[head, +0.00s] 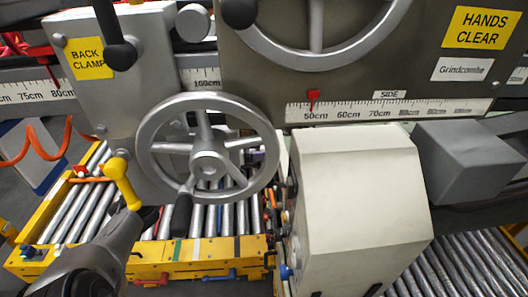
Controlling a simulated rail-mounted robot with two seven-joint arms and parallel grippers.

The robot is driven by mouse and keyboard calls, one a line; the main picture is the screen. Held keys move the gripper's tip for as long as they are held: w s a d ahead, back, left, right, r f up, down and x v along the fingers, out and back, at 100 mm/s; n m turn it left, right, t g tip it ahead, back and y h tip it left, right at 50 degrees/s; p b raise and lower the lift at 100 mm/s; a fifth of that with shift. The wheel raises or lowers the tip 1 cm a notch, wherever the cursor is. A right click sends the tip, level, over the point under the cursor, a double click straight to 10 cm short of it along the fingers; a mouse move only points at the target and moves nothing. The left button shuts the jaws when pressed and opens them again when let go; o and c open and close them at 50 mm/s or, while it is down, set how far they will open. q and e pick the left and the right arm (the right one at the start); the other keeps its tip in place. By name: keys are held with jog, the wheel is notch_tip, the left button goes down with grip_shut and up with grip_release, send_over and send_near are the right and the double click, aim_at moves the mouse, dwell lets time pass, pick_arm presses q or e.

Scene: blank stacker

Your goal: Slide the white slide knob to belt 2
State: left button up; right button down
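I cannot make out a white slide knob or a belt 2 mark in the head view. My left gripper (143,213) is at the lower left, at the end of a dark grey arm. It is by the lower end of a yellow lever (122,181) below the grey back clamp housing (130,90). Its fingers are too dark and small to tell whether they are open or touch the lever. A pale box-shaped housing (360,200) stands right of centre, with small controls and a blue knob (286,272) on its left side. My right gripper is not in view.
A large grey handwheel (207,148) with a dark handle is close to the right of my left gripper. A yellow-framed roller conveyor (190,268) lies below, with red and blue levers on its front. A grey block (470,160) is at the right, with more rollers (450,265) below.

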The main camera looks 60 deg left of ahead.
pick_arm(q)
jog(key=shift+w+d, duration=0.3)
jog(key=shift+w, duration=0.25)
jog(key=shift+c, duration=0.2)
grip_shut()
